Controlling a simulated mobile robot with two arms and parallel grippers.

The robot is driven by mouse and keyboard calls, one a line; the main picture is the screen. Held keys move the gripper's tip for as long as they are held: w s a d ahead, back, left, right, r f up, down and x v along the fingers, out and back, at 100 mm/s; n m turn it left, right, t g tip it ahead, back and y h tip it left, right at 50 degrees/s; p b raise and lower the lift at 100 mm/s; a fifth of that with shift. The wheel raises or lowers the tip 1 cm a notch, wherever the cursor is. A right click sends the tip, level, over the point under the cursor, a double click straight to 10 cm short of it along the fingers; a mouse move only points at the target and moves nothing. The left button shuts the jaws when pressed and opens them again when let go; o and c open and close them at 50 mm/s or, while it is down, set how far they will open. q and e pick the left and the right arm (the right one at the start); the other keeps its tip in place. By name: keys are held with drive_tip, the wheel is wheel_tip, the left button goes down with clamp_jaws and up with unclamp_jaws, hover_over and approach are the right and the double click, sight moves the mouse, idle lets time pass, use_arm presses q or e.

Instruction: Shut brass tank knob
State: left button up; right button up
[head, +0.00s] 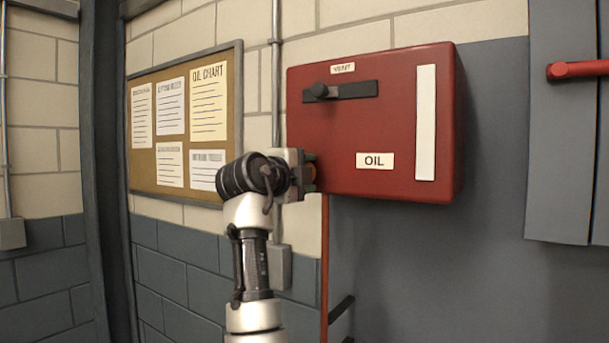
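The red oil tank (345,130) hangs on the wall, with an OIL label on its front. A small brass-coloured bit (310,157), perhaps the brass knob, shows at the tank's lower left edge. It is mostly hidden by my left gripper (306,172), which points right and is right at that edge. Whether its fingers are closed on the knob cannot be told. My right gripper is out of view.
A black lever (340,90) on a dark plate and a pale vertical strip (425,122) are on the tank front. A reddish pipe (325,265) runs down below the tank. A notice board (180,123) hangs at left. A grey cabinet with a red handle (578,69) stands at right.

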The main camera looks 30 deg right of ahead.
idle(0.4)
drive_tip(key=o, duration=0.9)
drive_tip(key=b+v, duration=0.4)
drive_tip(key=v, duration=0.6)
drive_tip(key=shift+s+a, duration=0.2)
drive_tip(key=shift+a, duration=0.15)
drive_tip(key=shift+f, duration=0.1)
